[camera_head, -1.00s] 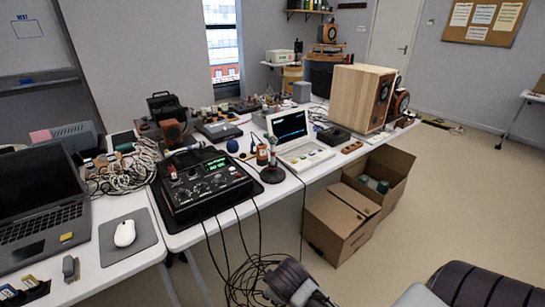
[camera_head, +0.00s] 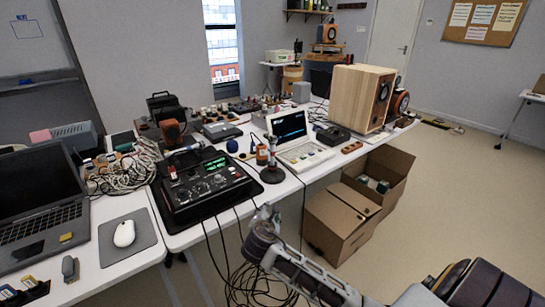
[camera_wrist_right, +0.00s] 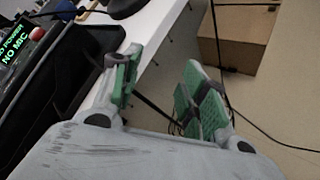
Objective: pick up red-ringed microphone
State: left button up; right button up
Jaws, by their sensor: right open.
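The microphone (camera_head: 272,152) stands upright on a dark round base (camera_head: 272,175) near the front edge of the table, just right of the mixer. A reddish band shows near its top, though it is small in the head view. My right gripper (camera_head: 263,216) is in front of the table edge, below and apart from the microphone. In the right wrist view its green-padded fingers (camera_wrist_right: 160,92) are spread with nothing between them. A dark rounded piece at the top of that view may be the microphone's base. My left gripper is out of view.
The black mixer (camera_head: 208,182) lies left of the microphone, and the white console with a screen (camera_head: 303,157) right of it. An orange-banded object (camera_head: 262,154) stands close behind. Cables (camera_head: 240,285) hang below the table edge. Open cardboard boxes (camera_head: 340,225) stand on the floor.

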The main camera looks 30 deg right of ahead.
aim_at(272, 156)
jog(key=w+d+r+n+t+h, duration=0.3)
jog(key=w+r+n, duration=0.5)
jog(key=r, duration=0.3)
jog(key=shift+w+d+n+t+h, duration=0.35)
jog(key=shift+w+d+t, duration=0.2)
jog(key=shift+d, duration=0.3)
jog(key=shift+f, duration=0.1)
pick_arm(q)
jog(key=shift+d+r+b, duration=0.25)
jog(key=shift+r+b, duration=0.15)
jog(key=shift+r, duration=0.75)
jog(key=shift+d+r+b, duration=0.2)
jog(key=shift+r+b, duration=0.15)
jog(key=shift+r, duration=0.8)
pick_arm(e)
jog(key=shift+x, duration=4.3)
jog(key=shift+w+d+f, duration=0.1)
jog(key=shift+w+d, duration=0.15)
jog(key=shift+d, duration=0.15)
jog(key=shift+b+x, duration=0.85)
jog(key=shift+x, duration=1.25)
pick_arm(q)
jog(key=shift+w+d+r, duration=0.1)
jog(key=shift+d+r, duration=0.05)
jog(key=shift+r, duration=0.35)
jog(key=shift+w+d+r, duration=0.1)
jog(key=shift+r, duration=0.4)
pick_arm(e)
jog(key=shift+f, duration=0.1)
jog(key=shift+c, duration=0.3)
